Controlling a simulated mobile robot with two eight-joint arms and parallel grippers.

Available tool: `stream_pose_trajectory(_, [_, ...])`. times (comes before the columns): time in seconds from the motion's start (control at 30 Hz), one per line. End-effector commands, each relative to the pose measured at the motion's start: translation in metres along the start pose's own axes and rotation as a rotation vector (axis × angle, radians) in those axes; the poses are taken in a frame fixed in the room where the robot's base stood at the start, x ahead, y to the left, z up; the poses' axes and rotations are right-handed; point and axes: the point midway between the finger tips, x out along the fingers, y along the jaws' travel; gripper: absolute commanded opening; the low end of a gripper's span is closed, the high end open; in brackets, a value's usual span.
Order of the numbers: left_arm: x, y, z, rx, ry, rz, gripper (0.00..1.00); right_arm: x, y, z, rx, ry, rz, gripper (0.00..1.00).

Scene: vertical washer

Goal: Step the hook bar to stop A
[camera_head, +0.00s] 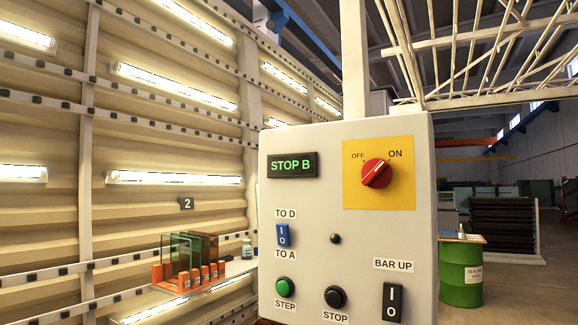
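A light grey control box (307,205) fills the middle and right of the head view. Its display (293,165) reads STOP B in green letters. A blue rocker switch (283,236) sits between the labels TO D above and TO A below; I cannot tell which side is pressed. Below it are a green STEP button (285,288) and a black STOP button (335,297). A red rotary knob (376,173) on a yellow plate has its white mark toward ON. A black BAR UP rocker (392,302) is at lower right. I cannot clearly identify the hook bar. Neither gripper shows.
A small dark lamp (335,239) looks unlit. At left, an orange rack (197,284) holds glass panes on a shelf, under a number 2 sign (186,203). A green drum (461,275) stands right of the box. A white post (355,60) rises behind it.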

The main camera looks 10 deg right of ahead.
Motion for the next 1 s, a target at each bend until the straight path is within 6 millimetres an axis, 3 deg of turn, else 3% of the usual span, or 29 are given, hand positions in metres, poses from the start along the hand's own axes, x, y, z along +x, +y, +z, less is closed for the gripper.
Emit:
stream_pose_trajectory(0.03, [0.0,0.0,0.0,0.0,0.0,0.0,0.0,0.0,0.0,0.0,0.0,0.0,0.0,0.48])
stream_pose_trajectory(0.3, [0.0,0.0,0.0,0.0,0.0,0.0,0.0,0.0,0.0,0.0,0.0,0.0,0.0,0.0])
stream_pose_trajectory(1.0, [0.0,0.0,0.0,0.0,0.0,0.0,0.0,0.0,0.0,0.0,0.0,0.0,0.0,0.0])
